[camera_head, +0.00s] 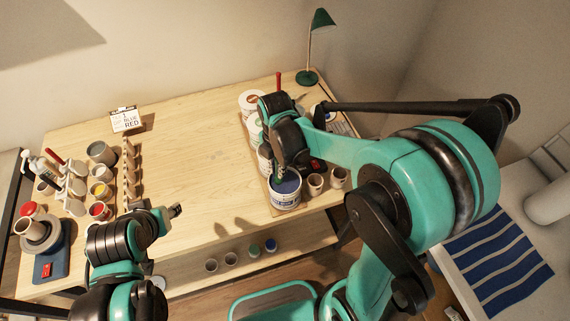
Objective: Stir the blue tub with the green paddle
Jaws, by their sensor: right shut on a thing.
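The blue tub (286,203) is a white-walled can with blue contents, standing at the front right of the wooden table. My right gripper (279,172) is directly above its open top, pointing down and shut on the green paddle. The gripper and wrist hide most of the paddle; only a thin green piece shows at the fingertips, by the tub's mouth. I cannot tell how deep the paddle reaches. My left gripper (174,211) is over the table's front left part, away from the tub, holding nothing that I can see. Its finger gap is unclear.
Other white tubs (251,102) stand behind my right wrist. Small cups (315,184) stand close right of the tub. A sign (126,119), paint pots (101,191) and a cup rack are at left. A green lamp (308,77) stands at the back. The table's middle is clear.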

